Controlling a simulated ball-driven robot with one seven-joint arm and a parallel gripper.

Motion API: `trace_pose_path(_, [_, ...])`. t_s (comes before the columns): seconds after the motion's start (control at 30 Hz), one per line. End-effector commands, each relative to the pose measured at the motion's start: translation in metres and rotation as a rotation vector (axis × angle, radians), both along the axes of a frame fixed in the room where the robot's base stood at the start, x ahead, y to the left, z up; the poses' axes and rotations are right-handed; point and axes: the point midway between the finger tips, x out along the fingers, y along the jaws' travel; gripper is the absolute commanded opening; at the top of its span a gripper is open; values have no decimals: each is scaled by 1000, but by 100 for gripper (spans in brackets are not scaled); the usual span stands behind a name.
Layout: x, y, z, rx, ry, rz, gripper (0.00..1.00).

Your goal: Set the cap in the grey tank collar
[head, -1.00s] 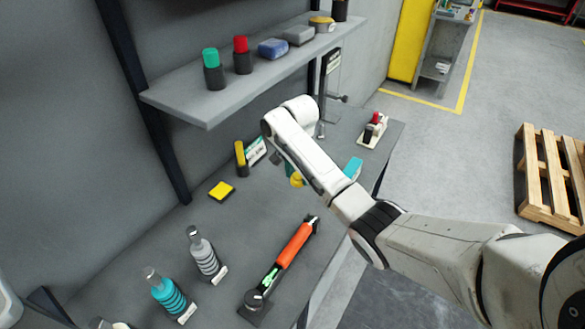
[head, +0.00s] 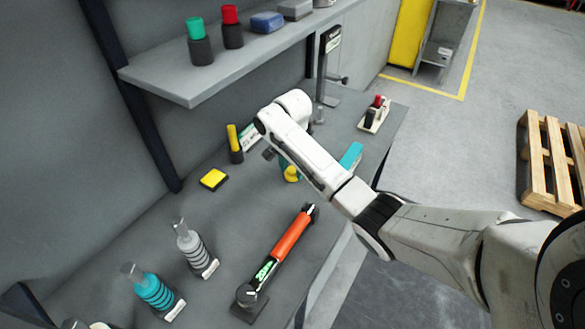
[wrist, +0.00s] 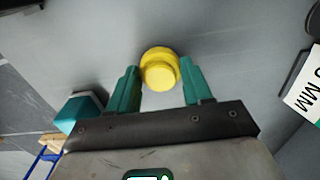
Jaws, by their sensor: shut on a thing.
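The yellow round cap (wrist: 159,70) is between the teal fingers of my gripper (wrist: 160,88), which is shut on it. In the head view the cap (head: 291,174) shows just below my arm's end, over the bench; I cannot tell its exact height. The grey tank (head: 195,250) stands at the lower left of the bench, with grey rings and a narrow neck. Its collar (head: 180,228) is at the top, well to the left of my gripper, and I cannot see inside it.
A teal tank (head: 155,289) stands left of the grey one. An orange-bodied device (head: 291,237) lies to its right. A yellow block (head: 213,179) and a yellow-topped cylinder (head: 233,138) sit farther back. A shelf (head: 170,72) overhangs. Bench between is fairly clear.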

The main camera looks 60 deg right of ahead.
Motion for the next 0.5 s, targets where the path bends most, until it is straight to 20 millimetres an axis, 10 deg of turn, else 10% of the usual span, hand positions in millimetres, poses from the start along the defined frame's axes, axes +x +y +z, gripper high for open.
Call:
trace_pose_path(0.07, [0, 0, -3, 1, 1, 0, 21])
trace_pose_path(0.1, [0, 0, -3, 1, 0, 0, 52])
trace_pose_path(0.5, [0, 0, -2, 0, 0, 0, 75])
